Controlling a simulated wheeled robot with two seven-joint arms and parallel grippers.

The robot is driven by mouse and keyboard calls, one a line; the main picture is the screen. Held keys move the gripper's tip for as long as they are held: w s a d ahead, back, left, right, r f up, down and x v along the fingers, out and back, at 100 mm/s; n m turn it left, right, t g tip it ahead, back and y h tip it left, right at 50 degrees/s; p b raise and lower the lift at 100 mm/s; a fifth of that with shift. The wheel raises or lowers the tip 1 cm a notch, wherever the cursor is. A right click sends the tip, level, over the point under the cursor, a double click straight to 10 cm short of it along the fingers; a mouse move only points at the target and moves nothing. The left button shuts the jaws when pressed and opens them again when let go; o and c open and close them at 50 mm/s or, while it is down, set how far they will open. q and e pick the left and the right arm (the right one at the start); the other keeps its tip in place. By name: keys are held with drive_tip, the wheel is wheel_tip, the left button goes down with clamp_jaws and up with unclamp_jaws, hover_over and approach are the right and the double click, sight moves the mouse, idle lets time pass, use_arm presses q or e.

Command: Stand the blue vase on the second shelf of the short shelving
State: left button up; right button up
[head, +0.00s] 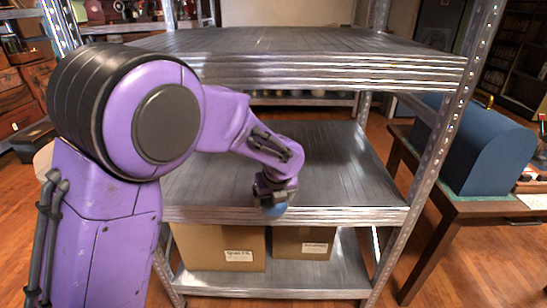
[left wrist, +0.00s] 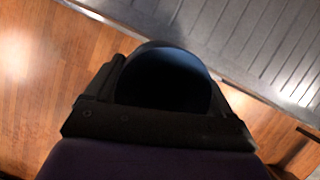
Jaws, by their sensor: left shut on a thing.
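The blue vase (head: 273,209) shows as a small blue patch below my left gripper (head: 274,194), at the front edge of the middle shelf (head: 330,165) of the metal shelving. My left gripper is shut on the vase. In the left wrist view the vase's round, dark mouth (left wrist: 165,75) sits between the dark fingers. There, the shelf's front edge (left wrist: 130,20) passes just behind the vase, with wooden floor to the left. Most of the vase's body is hidden, and I cannot tell whether it touches the shelf. My right gripper is not in view.
The middle shelf is bare. The top shelf (head: 300,40) spans above my left forearm. Two cardboard boxes (head: 218,246) (head: 302,242) stand on the bottom shelf (head: 330,272). A perforated metal post (head: 437,150) rises at the right. A wooden table with a blue domed chest (head: 475,150) stands beyond it.

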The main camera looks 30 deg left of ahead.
use_arm(q)
drive_tip(key=r+m, duration=0.1)
drive_tip(key=a+r+m+h, duration=0.1)
drive_tip(key=shift+s+m+t, duration=0.15)
drive_tip(key=shift+m+t, duration=0.15)
drive_tip(key=shift+t, duration=0.1)
drive_tip(key=w+a, duration=0.3)
drive_tip(key=w, duration=0.2)
drive_tip(key=w+a+p, duration=0.1)
drive_tip(key=w+a, duration=0.2)
drive_tip(key=w, duration=0.2)
drive_tip(key=w+a, duration=0.3)
drive_tip(key=w, duration=0.2)
drive_tip(key=shift+w+a+p, duration=0.15)
drive_tip(key=shift+p, duration=0.2)
drive_tip(key=shift+w+a+f+m, duration=0.1)
drive_tip(key=shift+w+m, duration=0.05)
drive_tip(key=shift+m, duration=0.15)
wheel_tip(320, 180, down, 3)
drive_tip(key=shift+f, duration=0.15)
